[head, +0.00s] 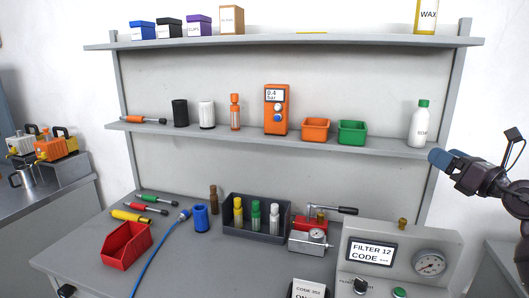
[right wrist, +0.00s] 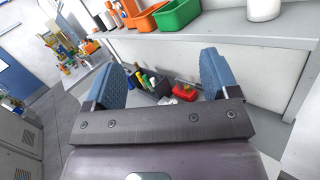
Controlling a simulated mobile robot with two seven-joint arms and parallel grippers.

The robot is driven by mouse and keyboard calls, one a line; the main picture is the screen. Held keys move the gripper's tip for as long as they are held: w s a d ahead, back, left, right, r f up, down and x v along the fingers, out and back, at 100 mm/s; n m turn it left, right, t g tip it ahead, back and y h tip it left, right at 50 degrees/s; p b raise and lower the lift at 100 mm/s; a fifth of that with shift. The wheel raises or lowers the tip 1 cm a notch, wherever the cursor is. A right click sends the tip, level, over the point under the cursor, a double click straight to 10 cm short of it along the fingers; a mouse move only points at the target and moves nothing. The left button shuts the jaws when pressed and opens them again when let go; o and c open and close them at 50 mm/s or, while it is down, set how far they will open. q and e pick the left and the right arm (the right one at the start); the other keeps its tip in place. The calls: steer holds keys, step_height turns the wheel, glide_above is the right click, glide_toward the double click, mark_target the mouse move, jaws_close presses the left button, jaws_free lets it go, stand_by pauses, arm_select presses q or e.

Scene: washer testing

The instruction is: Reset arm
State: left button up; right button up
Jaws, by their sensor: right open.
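My right gripper (head: 440,158) comes in from the right edge of the head view, in front of the right end of the lower shelf. Its blue fingers also show in the right wrist view (right wrist: 160,85), spread wide apart with nothing between them. The fingers are in the air, and the workbench with its tools shows through the gap, farther away. The white bottle with a green cap (head: 420,124) stands on the shelf just left of the fingertips in the head view. My left gripper is in neither view.
The lower shelf (head: 380,147) holds an orange bin (head: 316,130), a green bin (head: 352,132) and an orange pressure device (head: 277,110). On the bench stand a dark tray (head: 275,234), a red bin (head: 124,246) and a gauge panel (head: 450,240).

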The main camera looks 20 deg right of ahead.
steer(key=s+a+f+m+g+h, duration=0.2)
steer(key=s+a+f+m+h, duration=0.15)
steer(key=f+m, duration=0.6)
steer(key=s+a+f+m+g+h, duration=0.3)
steer(key=s+f+m+h, duration=0.3)
steer(key=m, duration=0.6)
steer(key=s+a+f+m+g+h, duration=0.2)
steer(key=s+a+f+m+h, duration=0.15)
steer(key=f+m, duration=0.7)
steer(key=s+a+f+m+g+y, duration=0.2)
steer(key=s+a+f+g+y, duration=0.2)
steer(key=s+a+f, duration=0.4)
steer(key=s+a+f+m+g+y, duration=0.25)
steer(key=s+a+g+y, duration=0.3)
steer(key=a, duration=0.45)
steer(key=w+f+n+t, duration=0.1)
steer(key=w+f+t, duration=0.6)
steer(key=f, duration=0.3)
steer(key=shift+d+f+n+t, duration=0.2)
steer(key=shift+n+t, duration=0.15)
steer(key=shift+t, duration=0.4)
